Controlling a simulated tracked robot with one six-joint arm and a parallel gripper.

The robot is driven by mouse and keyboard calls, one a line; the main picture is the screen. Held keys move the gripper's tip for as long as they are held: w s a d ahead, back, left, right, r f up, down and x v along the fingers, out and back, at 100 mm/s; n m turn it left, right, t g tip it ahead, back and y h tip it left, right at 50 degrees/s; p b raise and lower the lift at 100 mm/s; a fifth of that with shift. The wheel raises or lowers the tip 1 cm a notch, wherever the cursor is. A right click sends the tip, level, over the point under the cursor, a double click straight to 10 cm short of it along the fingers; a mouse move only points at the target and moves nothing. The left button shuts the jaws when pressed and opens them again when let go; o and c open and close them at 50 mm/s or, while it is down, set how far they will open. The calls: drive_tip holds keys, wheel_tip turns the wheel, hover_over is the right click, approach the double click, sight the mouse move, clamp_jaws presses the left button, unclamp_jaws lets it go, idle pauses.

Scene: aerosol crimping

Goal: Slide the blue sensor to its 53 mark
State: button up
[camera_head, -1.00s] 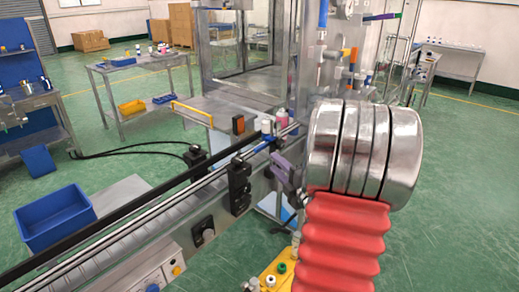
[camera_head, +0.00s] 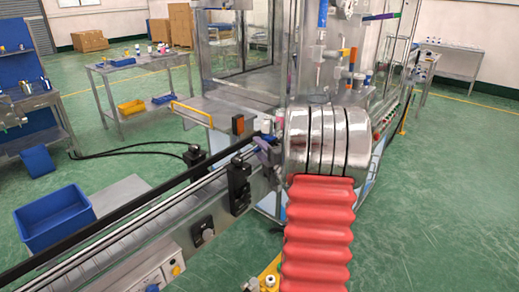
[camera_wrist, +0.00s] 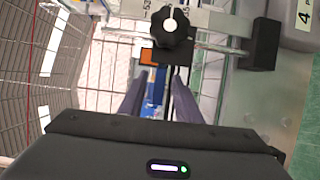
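An orange and black block (camera_head: 238,124) stands on the far side of the rail; an orange block (camera_wrist: 148,57) also shows just ahead of the fingers. A black clamp (camera_wrist: 263,44) and a plate marked 4 (camera_wrist: 302,20) lie right. The conveyor (camera_head: 110,236) runs toward lower left.

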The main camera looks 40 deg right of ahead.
drive_tip(key=shift+c, duration=0.5)
clamp_jaws()
